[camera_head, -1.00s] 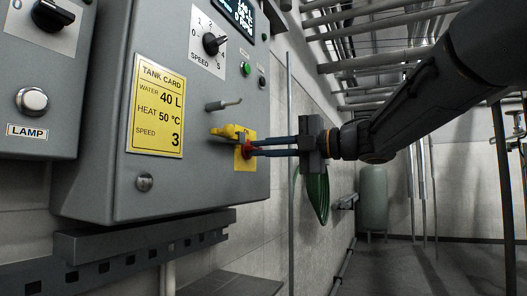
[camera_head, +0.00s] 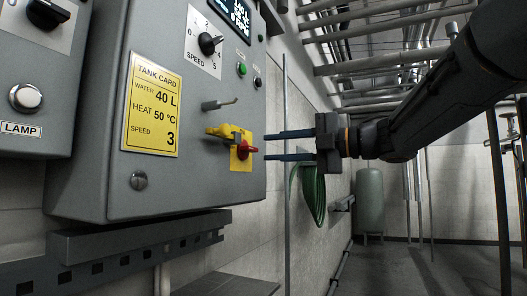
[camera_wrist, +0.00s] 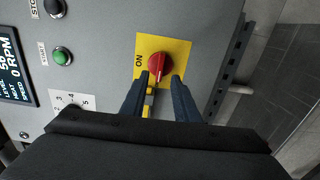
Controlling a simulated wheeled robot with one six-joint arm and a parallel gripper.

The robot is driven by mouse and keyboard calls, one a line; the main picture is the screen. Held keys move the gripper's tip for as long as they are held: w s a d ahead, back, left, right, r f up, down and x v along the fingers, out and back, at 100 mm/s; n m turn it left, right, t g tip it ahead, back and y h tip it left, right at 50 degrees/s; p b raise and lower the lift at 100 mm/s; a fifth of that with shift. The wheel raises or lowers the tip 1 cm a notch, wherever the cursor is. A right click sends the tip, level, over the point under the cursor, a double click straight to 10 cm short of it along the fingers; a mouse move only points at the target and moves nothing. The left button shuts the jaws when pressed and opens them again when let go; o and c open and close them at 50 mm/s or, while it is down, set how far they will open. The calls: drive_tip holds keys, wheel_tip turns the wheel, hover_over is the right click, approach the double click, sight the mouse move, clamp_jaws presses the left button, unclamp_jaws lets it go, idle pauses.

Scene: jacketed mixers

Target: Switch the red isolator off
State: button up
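The red isolator knob (camera_head: 243,150) sits on a yellow plate (camera_head: 240,164) low on the right of the grey control panel. The wrist view shows the knob (camera_wrist: 157,66) on its plate, with the word ON to its left. Its grip appears to lie crosswise to the ON side; any OFF mark is not readable. A yellow hasp-like piece (camera_head: 226,131) is at the plate's left in the head view. It shows partly between the fingers in the wrist view (camera_wrist: 149,102). My gripper (camera_head: 268,146) is open and empty, its fingertips a little right of the knob and apart from it.
A thin metal peg (camera_head: 220,104) sticks out of the panel above the isolator. The speed dial (camera_head: 209,44) and a green button (camera_head: 241,70) are higher up. A green hose coil (camera_head: 313,195) hangs on the wall behind my gripper. Free room lies to the right.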

drive_tip(key=shift+v, duration=1.55)
drive_tip(key=shift+w, duration=0.1)
drive_tip(key=w+d+f+m+t+h+p, duration=0.2)
drive_tip(key=w+d+f+m+t+h, duration=0.75)
drive_tip(key=m, duration=0.55)
drive_tip(key=d+f+m+g+h+p, duration=0.1)
drive_tip(key=d+f+m+h, duration=0.25)
drive_tip(key=f, duration=0.45)
drive_tip(key=d+f+m+g+h, duration=0.2)
drive_tip(key=d+f+m, duration=0.25)
drive_tip(key=f, duration=0.35)
drive_tip(key=s+d+f+m+g+h+p, duration=0.1)
drive_tip(key=s+d+f+m+g, duration=0.15)
drive_tip(key=s+f, duration=0.5)
drive_tip(key=s+d+f+m+g+h+p, duration=0.1)
drive_tip(key=s+f+m+g+h, duration=0.2)
drive_tip(key=s+f, duration=0.5)
drive_tip(key=s+a+f+m+g+y, duration=0.1)
drive_tip(key=s+f+m+g, duration=0.1)
drive_tip(key=s, duration=0.6)
drive_tip(key=s+a+f+m+g+y, duration=0.1)
drive_tip(key=s+f+g, duration=0.4)
drive_tip(key=s+f, duration=0.2)
drive_tip(key=s+p, duration=0.1)
drive_tip(key=s, duration=0.1)
drive_tip(key=shift+s+m, duration=0.25)
drive_tip(key=shift+m, duration=0.1)
